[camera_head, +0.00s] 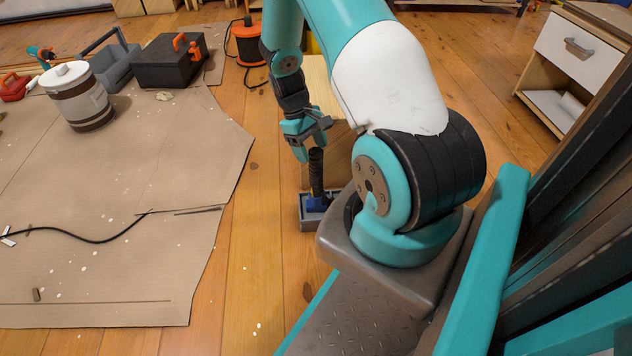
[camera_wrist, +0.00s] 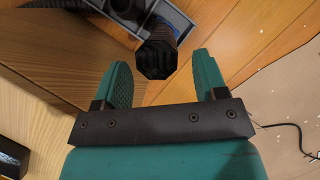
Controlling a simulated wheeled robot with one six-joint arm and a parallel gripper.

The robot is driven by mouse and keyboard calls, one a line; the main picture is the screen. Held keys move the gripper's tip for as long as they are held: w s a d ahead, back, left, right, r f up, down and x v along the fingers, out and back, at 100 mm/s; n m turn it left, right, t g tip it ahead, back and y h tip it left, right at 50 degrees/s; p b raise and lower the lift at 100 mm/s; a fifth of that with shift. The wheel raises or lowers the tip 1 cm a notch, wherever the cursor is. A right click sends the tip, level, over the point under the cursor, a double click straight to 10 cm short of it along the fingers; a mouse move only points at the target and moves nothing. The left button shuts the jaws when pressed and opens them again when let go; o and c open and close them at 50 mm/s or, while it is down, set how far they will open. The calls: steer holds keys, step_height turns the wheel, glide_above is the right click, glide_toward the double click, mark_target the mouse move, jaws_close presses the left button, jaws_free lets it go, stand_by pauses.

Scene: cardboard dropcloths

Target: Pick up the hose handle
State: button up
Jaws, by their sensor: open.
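The hose handle (camera_head: 316,172) is a black ribbed grip standing roughly upright, with a blue part at its foot. It rises out of a small grey tray (camera_head: 305,222) on the floor beside my base. My gripper (camera_head: 311,140) is open just above the handle's top end. In the wrist view the handle's dark round end (camera_wrist: 157,60) shows between the two teal fingertips, a little beyond them. No contact shows. The handle's lower part is partly hidden behind its end in that view.
A wooden box (camera_head: 325,165) stands right behind the tray. A cardboard dropcloth (camera_head: 190,200) covers the floor at left, with a bucket (camera_head: 77,98), a black toolbox (camera_head: 168,65) and a dark cable (camera_head: 80,238). Bare wooden floor lies between dropcloth and tray.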

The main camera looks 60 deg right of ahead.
mark_target(321, 170)
steer(key=b+x, duration=0.4)
steer(key=x, duration=0.1)
steer(key=shift+s+d+f+b, duration=0.1)
steer(key=shift+s+b, duration=0.05)
steer(key=shift+b, duration=0.15)
steer(key=c, duration=1)
